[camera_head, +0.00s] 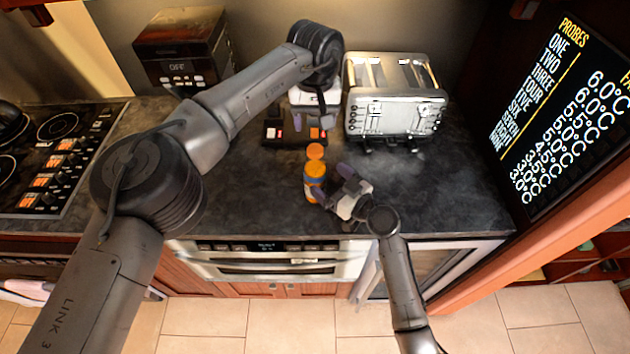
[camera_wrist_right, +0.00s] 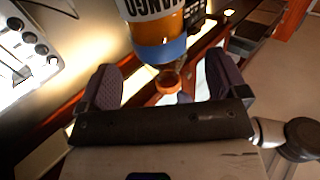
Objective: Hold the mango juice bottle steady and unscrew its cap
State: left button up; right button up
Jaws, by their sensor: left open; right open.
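The mango juice bottle (camera_head: 314,188) stands upright on the dark counter, orange with a blue band and an orange cap (camera_head: 315,152) at its top. In the right wrist view the bottle (camera_wrist_right: 160,28) appears upside down, with an orange ring (camera_wrist_right: 168,84) that looks like the cap. My right gripper (camera_head: 332,187) is open close to the bottle's right side; its fingers (camera_wrist_right: 165,85) show on either side below the bottle. Contact cannot be told. My left gripper (camera_head: 312,112) is open, behind and above the bottle, apart from the cap; its fingers are partly indistinct.
A silver toaster (camera_head: 395,100) stands behind and right of the bottle. A dark device with coloured buttons (camera_head: 283,132) lies behind it. A stovetop (camera_head: 55,160) is at left and a dark box appliance (camera_head: 184,48) at the back. The counter right of the bottle is clear.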

aim_at(315, 149)
jog(key=shift+x, duration=3.15)
grip_shut()
pick_arm(q)
jog(key=shift+f, duration=4.05)
